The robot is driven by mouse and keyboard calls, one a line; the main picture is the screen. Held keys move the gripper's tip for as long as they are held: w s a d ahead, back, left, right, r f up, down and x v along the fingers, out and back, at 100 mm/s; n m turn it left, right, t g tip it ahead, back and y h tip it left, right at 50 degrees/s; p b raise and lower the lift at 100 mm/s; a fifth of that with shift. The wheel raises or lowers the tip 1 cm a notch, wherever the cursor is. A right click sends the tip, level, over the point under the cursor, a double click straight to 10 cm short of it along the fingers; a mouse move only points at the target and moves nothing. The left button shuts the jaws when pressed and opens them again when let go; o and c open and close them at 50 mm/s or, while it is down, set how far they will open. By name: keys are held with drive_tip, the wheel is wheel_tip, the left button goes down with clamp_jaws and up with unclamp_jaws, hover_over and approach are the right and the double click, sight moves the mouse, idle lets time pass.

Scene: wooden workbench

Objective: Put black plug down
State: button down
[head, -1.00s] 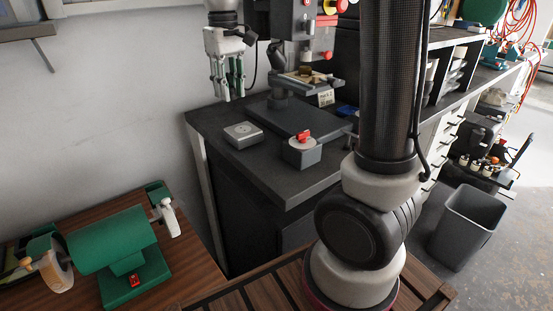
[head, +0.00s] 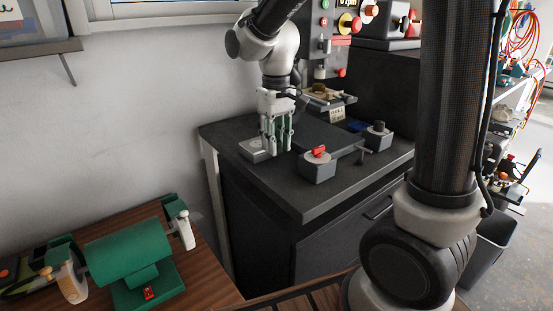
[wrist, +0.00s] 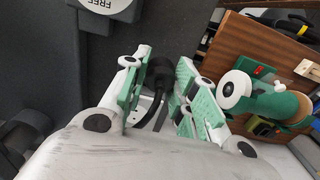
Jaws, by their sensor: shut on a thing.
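The black plug (wrist: 160,71) sits between the green-padded fingers of my gripper (wrist: 163,84) in the wrist view, with its black cable curving back toward the wrist. In the head view my gripper (head: 277,146) points down over the left part of the dark bench top, beside a low grey block (head: 254,150). The plug is hard to make out there, behind the fingers. I cannot tell whether it touches the bench.
A grey block with a red knob (head: 318,165) stands right of my gripper, and another block with a black knob (head: 377,136) is farther right. A drill-press-like machine (head: 326,98) stands behind. A green bench grinder (head: 128,255) is on the wooden bench at lower left.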

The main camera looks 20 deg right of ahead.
sight(276, 171)
drive_tip(key=shift+f, duration=2.65)
drive_tip(key=shift+f, duration=0.6)
drive_tip(key=c, duration=1.1)
unclamp_jaws()
drive_tip(key=shift+c, duration=0.2)
drive_tip(key=shift+r, duration=0.1)
